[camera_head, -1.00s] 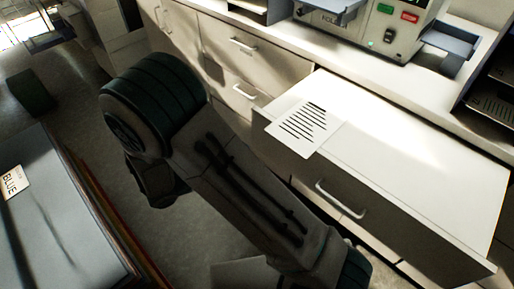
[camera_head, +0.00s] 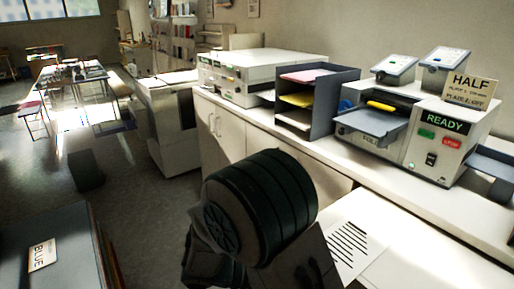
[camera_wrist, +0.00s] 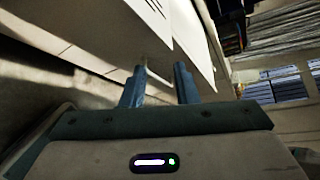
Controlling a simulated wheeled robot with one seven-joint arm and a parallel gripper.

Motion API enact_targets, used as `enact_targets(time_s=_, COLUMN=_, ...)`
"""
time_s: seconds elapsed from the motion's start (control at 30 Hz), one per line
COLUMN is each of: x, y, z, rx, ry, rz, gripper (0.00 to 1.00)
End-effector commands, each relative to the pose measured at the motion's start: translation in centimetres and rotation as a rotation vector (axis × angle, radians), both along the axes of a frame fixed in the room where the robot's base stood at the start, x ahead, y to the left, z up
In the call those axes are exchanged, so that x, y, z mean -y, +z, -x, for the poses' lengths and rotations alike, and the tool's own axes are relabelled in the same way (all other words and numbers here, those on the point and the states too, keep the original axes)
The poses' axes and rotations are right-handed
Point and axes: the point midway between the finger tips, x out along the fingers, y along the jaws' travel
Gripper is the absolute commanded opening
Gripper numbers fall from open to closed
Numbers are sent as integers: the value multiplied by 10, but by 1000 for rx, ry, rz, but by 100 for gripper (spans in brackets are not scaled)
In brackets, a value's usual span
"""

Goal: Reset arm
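My arm, seen as a dark ribbed joint with grey links, fills the lower middle of the head view. My gripper is out of the head view. In the wrist view my gripper (camera_wrist: 160,78) has its two blue-grey fingers apart, with nothing held between them. Pale cabinet fronts (camera_wrist: 95,25) lie beyond the fingers.
A striped sheet (camera_head: 352,245) lies on a white surface right of my arm. The counter holds a machine marked READY (camera_head: 440,140), a tray rack (camera_head: 318,100) and a white printer (camera_head: 250,75). Floor shows between.

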Motion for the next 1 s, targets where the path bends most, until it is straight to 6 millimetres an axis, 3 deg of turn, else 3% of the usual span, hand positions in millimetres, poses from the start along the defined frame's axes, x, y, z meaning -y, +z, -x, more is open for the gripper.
enact_targets(time_s=0.1, x=28, y=11, z=16, rx=224, ry=-226, rz=-182, gripper=27)
enact_targets(time_s=0.33, x=57, y=23, z=46, rx=671, ry=-703, rz=-448, gripper=27)
enact_targets(time_s=0.6, x=69, y=41, z=71, rx=1207, ry=-1342, rz=-646, gripper=27)
enact_targets(time_s=0.8, x=71, y=61, z=78, rx=1567, ry=-1845, rz=-720, gripper=27)
enact_targets(time_s=1.0, x=73, y=77, z=79, rx=1779, ry=-2209, rz=-738, gripper=27)
